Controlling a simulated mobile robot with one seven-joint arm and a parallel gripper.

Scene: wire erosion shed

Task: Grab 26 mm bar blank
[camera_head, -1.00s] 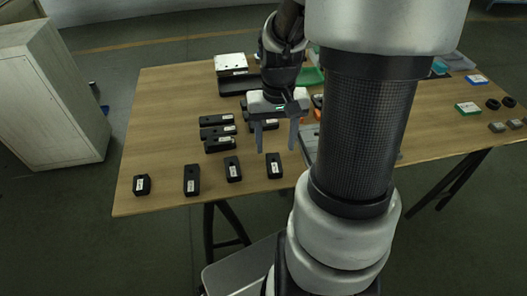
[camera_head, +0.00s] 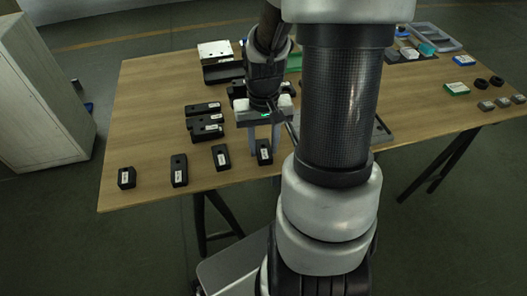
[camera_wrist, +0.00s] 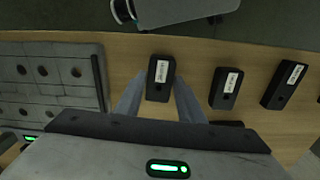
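Several small black blocks with white labels stand along the table's front edge; the label print is too small to read, so I cannot tell which is the 26 mm bar blank. My gripper (camera_head: 264,148) is open and points down at the rightmost block (camera_head: 264,157) of that row. In the wrist view the same block (camera_wrist: 160,82) lies between the two finger tips, with a gap on each side. I cannot tell how far the fingers reach down beside it. The neighbouring blocks (camera_head: 221,158), (camera_head: 179,171) and (camera_head: 126,178) stand to the left.
A stack of longer black blocks (camera_head: 204,123) lies behind the row. A grey plate with holes (camera_wrist: 48,75) lies close beside the gripper. A white-topped block (camera_head: 215,49) stands at the back. Green and blue boxes (camera_head: 457,88) and a grey tray (camera_head: 440,36) are at the right.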

